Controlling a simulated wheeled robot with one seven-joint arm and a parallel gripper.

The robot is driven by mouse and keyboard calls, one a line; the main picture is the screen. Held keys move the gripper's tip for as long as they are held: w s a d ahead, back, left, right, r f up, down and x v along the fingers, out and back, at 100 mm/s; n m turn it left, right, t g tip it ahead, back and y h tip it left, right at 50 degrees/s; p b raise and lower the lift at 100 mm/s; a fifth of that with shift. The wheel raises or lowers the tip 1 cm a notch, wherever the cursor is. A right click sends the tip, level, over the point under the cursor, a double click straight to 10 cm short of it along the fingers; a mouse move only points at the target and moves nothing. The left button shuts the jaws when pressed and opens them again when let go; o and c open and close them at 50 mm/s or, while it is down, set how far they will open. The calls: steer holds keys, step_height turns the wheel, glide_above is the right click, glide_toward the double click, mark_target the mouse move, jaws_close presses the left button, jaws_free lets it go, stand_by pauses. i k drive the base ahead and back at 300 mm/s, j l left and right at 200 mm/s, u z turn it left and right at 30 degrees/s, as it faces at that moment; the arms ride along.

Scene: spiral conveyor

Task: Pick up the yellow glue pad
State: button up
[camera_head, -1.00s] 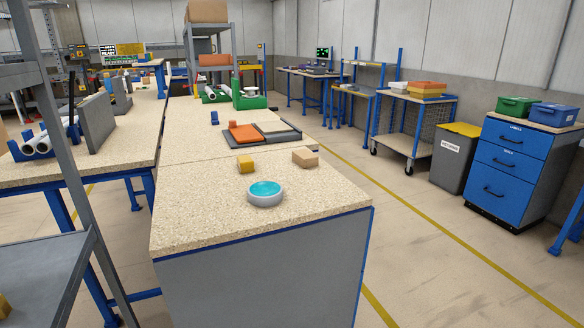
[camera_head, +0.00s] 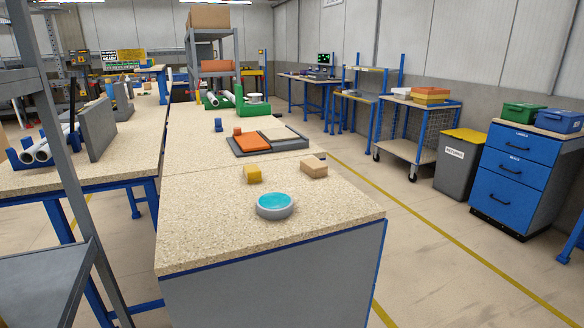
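A small yellow block (camera_head: 252,174), which looks like the yellow glue pad, lies on the speckled tabletop (camera_head: 205,230) of the near bench. It sits behind and a little left of a round grey dish with a turquoise top (camera_head: 274,205). A tan block (camera_head: 314,166) lies to its right, apart from it. Nothing covers the yellow block. My gripper is not in view.
A dark tray with orange and beige parts (camera_head: 268,141) lies farther back on the bench. A grey shelf frame (camera_head: 62,165) stands at the left foreground. Open floor (camera_head: 430,250) lies right of the bench, before blue drawers (camera_head: 518,178) and a grey bin (camera_head: 460,165).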

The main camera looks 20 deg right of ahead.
mark_target(252, 173)
steer(key=u, duration=0.45)
steer(key=i+l+u, duration=0.15)
steer(key=l+u, duration=1.2)
steer(key=l, duration=0.15)
